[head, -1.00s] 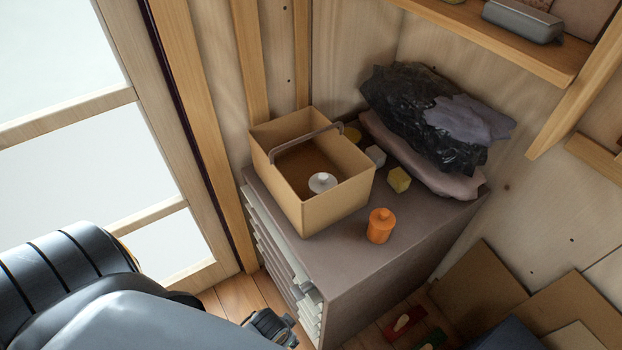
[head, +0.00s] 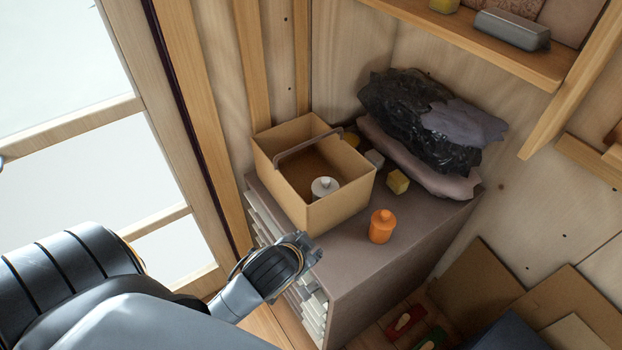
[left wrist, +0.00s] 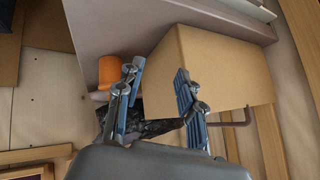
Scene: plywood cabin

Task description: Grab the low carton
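The low carton (head: 338,208) is an open tan box with a grey-brown handle bar across it. It stands on the left part of the grey cabinet top (head: 355,262), with a white lidded item (head: 324,187) inside. In the left wrist view the carton (left wrist: 220,70) fills the middle, just beyond the fingers. My left gripper (head: 312,248) is at the cabinet's front left edge, close to the carton's near lower corner. In the left wrist view the fingers (left wrist: 158,78) are spread apart, with nothing held between them. My right gripper is in neither view.
An orange bottle (head: 381,227) stands right of the carton. Small yellow (head: 397,182) and grey (head: 375,158) blocks lie behind it. A crumpled black bag (head: 420,120) lies at the back. A window is on the left, a shelf (head: 470,35) above right.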

